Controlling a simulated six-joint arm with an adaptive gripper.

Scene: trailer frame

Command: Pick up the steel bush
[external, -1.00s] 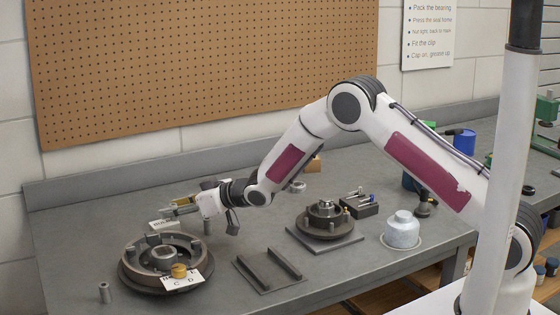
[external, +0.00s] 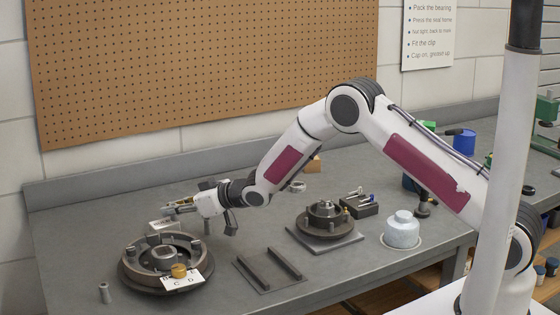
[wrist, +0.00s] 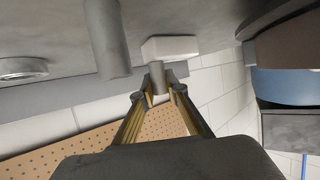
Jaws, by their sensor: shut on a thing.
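My gripper (external: 170,208) reaches left above the bench, behind the large round hub (external: 125,270). In the wrist view my gripper's fingertips (wrist: 161,88) are shut on a small grey cylinder, the steel bush (wrist: 157,72). The fingers hide part of the bush. In the external view the held piece is too small to make out clearly.
A white block (external: 163,226) lies behind the hub, close below my gripper. A rail fixture (external: 270,272) and a smaller hub on a plate (external: 326,247) are further right. The pegboard wall (external: 200,65) is behind.

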